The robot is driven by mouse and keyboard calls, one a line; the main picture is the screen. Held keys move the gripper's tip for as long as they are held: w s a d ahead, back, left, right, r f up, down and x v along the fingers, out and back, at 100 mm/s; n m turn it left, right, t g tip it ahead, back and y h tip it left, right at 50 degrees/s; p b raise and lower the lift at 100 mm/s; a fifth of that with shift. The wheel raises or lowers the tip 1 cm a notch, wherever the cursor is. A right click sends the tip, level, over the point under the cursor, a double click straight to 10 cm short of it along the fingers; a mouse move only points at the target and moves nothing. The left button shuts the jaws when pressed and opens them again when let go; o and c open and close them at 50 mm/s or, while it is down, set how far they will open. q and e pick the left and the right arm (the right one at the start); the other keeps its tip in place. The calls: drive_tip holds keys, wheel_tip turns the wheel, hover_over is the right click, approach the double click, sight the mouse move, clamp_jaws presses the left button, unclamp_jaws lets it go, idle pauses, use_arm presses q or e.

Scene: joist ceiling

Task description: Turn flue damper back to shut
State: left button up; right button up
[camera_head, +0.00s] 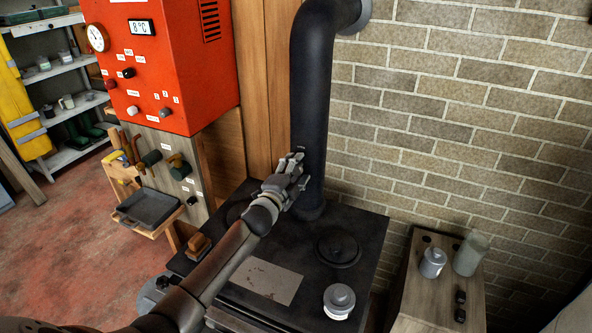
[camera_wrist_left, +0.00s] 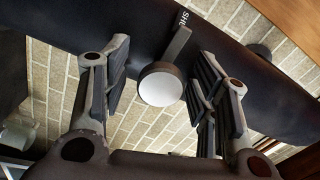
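The black flue pipe (camera_head: 311,90) rises from the stove at the centre of the head view and crosses the left wrist view (camera_wrist_left: 100,25). The damper handle shows in the wrist view as a short grey lever (camera_wrist_left: 179,43) with a round, pale-faced knob (camera_wrist_left: 160,85). White lettering starting "SH" is on the pipe beside the lever. My left gripper (camera_head: 294,168) is at the pipe, above the stove; in the wrist view its fingers (camera_wrist_left: 160,76) are open, one on each side of the knob, with gaps. In the head view the gripper hides the handle. My right gripper is not in view.
The black stove top (camera_head: 310,225) carries a round lid (camera_head: 338,250), a lidded tin (camera_head: 339,300) and a wooden-backed brush-like block (camera_head: 198,246). A red cabinet (camera_head: 165,65) stands left, a brick wall behind. A wooden stand (camera_head: 415,300) with jars is at right.

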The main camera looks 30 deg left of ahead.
use_arm(q)
drive_tip(key=shift+s, duration=0.1)
drive_tip(key=s, duration=1.1)
drive_tip(key=shift+s+d, duration=0.35)
drive_tip(key=shift+s, duration=0.05)
